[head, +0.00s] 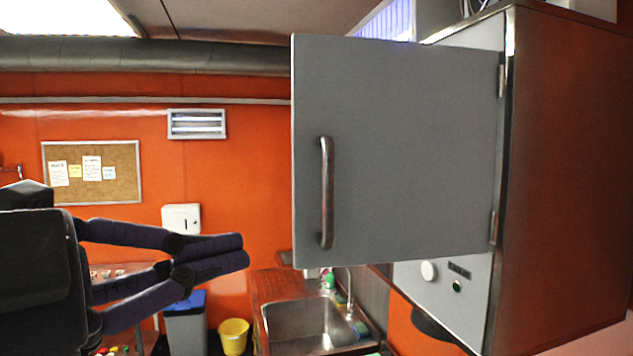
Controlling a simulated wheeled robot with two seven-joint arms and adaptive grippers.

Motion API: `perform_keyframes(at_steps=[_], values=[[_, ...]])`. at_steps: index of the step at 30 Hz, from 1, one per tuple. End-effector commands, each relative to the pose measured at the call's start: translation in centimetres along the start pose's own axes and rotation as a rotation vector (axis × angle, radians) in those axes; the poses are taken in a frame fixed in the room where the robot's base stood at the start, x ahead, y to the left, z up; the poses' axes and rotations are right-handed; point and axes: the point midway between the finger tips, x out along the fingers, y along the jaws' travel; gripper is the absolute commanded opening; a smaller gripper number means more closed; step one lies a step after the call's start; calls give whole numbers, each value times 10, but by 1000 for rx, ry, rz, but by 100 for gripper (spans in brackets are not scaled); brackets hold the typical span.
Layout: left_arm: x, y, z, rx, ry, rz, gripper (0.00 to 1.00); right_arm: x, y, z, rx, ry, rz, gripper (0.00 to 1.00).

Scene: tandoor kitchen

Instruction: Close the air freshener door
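The air freshener door (410,150) is a flat grey panel standing wide open in the middle right of the head view. Its hinges are on its right edge, at the front of the steel air freshener cabinet (570,180). A vertical metal handle (326,192) is near the door's free left edge. My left gripper (244,250) is at the lower left, left of the door and lower than most of the handle. Its dark fingers point right, with the tips together and nothing visible between them. It appears apart from the door. My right gripper is not in view.
A steel sink (310,326) in a wooden counter lies below the door. A yellow bucket (233,336) and a grey bin with a blue lid (186,325) stand beyond my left gripper. A control knob (429,270) is on the cabinet front below the door.

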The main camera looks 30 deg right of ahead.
Motion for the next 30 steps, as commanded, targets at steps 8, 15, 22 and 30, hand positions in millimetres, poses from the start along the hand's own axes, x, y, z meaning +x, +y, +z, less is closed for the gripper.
perform_keyframes(at_steps=[8, 15, 22, 30], values=[[-28, -29, -34, 106, 59, -44, 0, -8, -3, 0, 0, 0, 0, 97], [8, -31, -36, 104, 59, -41, 0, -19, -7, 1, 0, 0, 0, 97], [51, -33, -38, 104, 57, -41, 0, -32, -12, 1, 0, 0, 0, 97], [86, -36, -21, 101, 53, -43, 0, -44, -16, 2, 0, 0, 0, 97]])
